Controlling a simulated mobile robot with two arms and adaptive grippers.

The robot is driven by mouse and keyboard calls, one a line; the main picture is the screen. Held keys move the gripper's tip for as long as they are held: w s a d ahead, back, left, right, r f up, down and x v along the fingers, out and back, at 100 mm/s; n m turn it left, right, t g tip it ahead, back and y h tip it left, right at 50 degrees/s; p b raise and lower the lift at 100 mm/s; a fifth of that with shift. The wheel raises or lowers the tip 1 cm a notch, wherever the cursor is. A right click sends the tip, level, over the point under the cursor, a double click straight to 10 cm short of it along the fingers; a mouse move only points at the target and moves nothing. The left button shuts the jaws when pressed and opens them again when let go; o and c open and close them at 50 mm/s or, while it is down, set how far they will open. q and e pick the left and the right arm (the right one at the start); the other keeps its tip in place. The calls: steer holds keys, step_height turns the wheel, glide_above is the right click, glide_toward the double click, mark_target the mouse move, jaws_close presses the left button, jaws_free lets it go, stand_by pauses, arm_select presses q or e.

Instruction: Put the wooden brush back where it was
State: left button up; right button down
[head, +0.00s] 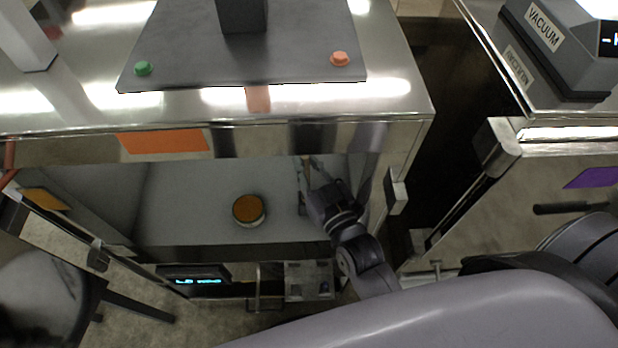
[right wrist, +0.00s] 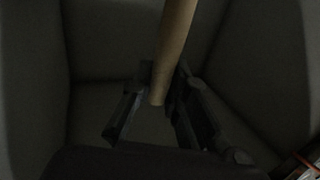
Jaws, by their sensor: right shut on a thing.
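The wooden brush shows as a pale round wooden handle (right wrist: 176,45) in the right wrist view, running up out of the top of the picture. Its lower end is between the fingers of my right gripper (right wrist: 160,105), which is shut on it. In the head view the right gripper (head: 314,190) is inside the open lower compartment (head: 185,190), near its right wall. A small bit of the brush (head: 309,162) shows just beyond the fingers. The brush's other end is hidden. My left gripper is not in view.
A round tin with an orange-brown top (head: 249,209) stands on the compartment floor, left of the right gripper. The metal bench edge (head: 270,118) overhangs the opening. An open door (head: 62,235) is at left. A vacuum unit (head: 560,45) sits on the right-hand bench.

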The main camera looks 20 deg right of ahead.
mark_target(309, 178)
steer(key=shift+f, duration=0.5)
step_height(309, 178, down, 3)
steer(key=shift+w+d+f, duration=0.1)
steer(key=shift+d+f, duration=0.05)
steer(key=shift+f+b, duration=0.25)
steer(key=shift+b, duration=0.05)
steer(key=shift+f, duration=0.15)
steer(key=c, duration=1.6)
jaws_free()
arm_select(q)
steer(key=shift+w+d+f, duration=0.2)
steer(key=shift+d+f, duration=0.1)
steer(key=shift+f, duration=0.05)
arm_select(e)
steer(key=shift+o, duration=0.2)
